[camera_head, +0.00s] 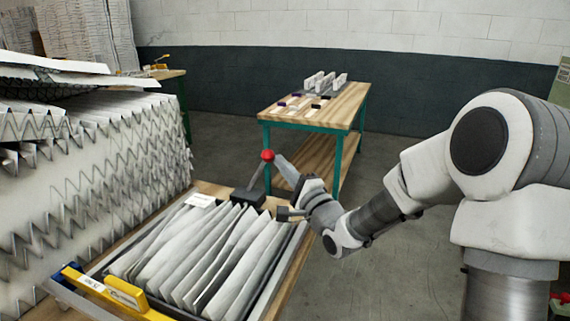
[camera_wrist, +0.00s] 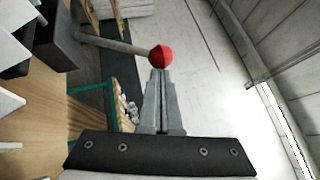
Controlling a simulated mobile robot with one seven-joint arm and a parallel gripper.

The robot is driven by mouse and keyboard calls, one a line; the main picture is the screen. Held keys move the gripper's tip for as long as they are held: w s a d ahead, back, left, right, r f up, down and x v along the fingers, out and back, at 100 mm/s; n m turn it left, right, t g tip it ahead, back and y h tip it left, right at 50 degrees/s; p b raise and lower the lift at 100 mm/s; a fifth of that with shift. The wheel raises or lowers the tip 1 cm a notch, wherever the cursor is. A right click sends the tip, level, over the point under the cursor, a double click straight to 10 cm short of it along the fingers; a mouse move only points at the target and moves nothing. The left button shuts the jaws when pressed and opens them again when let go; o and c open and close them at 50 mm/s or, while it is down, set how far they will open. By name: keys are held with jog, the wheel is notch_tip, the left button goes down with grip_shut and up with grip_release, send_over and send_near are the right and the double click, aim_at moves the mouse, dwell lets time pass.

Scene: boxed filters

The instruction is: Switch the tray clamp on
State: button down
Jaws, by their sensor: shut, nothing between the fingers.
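The tray clamp shows as a lever with a red ball knob (camera_head: 268,155) on a dark base block (camera_head: 249,196) at the far end of a tray of pleated filters (camera_head: 205,255). The lever slants up and to the right from its base. In the wrist view the red knob (camera_wrist: 161,57) sits right at the tips of my gripper (camera_wrist: 161,75), with the grey rod (camera_wrist: 110,43) running left to the dark block (camera_wrist: 57,33). My gripper (camera_head: 280,162) is shut with nothing between its fingers. Its fingertips are beside the knob; I cannot tell whether they touch it.
Tall stacks of pleated filter material (camera_head: 90,180) stand at the left. A yellow-handled bar (camera_head: 105,292) lies across the tray's near end. A wooden table with green legs (camera_head: 275,114) stands behind, holding small items. The floor (camera_head: 400,270) is open around my arm.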

aim_at(263, 155)
jog(key=a+r+n+g+p, duration=0.1)
jog(key=p, duration=0.2)
jog(key=w+a+r+n+g+h+p, duration=0.1)
jog(key=a+r+p, duration=0.1)
jog(key=p, duration=0.1)
jog(key=a+r+n+g+p, duration=0.1)
jog(key=p, duration=0.2)
jog(key=shift+w+a+r+h, duration=0.25)
jog(key=shift+w+a+h, duration=0.05)
jog(key=shift+w+a, duration=0.05)
jog(key=w+a+n+g+h, duration=0.2)
jog(key=w+a+g, duration=0.1)
jog(key=a, duration=0.5)
jog(key=shift+w+a+f+n+h+b, duration=0.2)
jog(key=shift+w+f+n+h+b, duration=0.1)
jog(key=shift+h, duration=0.1)
jog(key=shift+s+a, duration=0.1)
jog(key=shift+r, duration=0.2)
